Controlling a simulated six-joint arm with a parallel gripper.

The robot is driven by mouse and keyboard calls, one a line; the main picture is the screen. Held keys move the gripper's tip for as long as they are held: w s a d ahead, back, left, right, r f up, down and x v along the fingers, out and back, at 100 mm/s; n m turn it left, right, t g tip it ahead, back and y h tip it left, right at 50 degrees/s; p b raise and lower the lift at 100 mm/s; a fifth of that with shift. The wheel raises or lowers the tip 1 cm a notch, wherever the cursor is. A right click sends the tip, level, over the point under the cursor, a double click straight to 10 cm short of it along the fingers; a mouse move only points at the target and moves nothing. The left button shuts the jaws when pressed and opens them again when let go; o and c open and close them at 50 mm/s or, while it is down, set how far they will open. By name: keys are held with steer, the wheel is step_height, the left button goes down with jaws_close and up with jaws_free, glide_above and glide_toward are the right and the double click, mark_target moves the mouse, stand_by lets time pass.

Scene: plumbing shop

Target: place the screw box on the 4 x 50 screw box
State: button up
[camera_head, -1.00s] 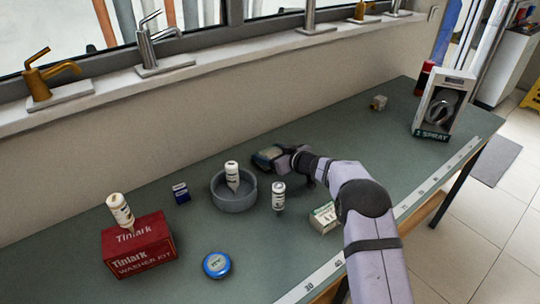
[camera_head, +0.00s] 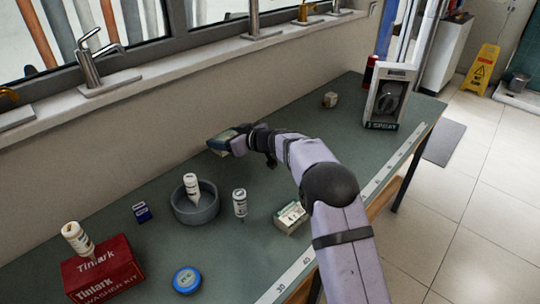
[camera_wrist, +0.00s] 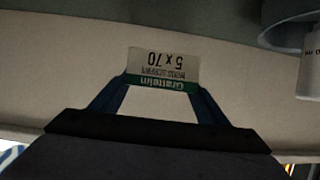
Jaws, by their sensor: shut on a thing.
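My gripper (camera_head: 238,141) is shut on a screw box (camera_head: 221,142) near the wall side of the bench, behind the grey bowl. In the wrist view the held screw box (camera_wrist: 163,70) sits between both fingers; its white and green label reads "5 x 70", upside down. A white and green box (camera_head: 291,216) lies on the bench near its front edge, right of the white bottle. Its print is too small to read, so I cannot confirm that it is the 4 x 50 screw box. It is clear of my gripper, with nothing on top.

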steer(key=w+d+r+m+t+h+p, duration=0.1)
steer(key=d+r+m+h, duration=0.15)
steer(key=d, duration=0.85)
steer(key=w+d+r+m+t+h+p, duration=0.1)
steer(key=d+r, duration=0.2)
steer(key=d, duration=0.9)
steer(key=w+d+r+m+t+h+p, duration=0.1)
steer(key=d+r+m+h+p, duration=0.15)
steer(key=d, duration=0.85)
steer(key=s+d, duration=0.6)
steer(key=d, duration=0.1)
steer(key=s+a+f+n+g+y, duration=0.3)
steer(key=s+a+n+y, duration=0.3)
steer(key=s+a, duration=0.3)
steer(key=shift+w+a+f+p, duration=0.15)
steer(key=shift+f+p, duration=0.15)
steer(key=shift+f, duration=1.4)
steer(key=shift+w+a+f+p, duration=0.1)
steer(key=shift+f+p, duration=0.25)
steer(key=shift+f, duration=1.3)
steer(key=shift+w+a+f+p, duration=0.15)
steer(key=shift+f+p, duration=0.15)
steer(key=shift+f, duration=1.4)
steer(key=shift+f, duration=0.15)
steer(key=o, duration=1.4)
steer(key=shift+s, duration=0.1)
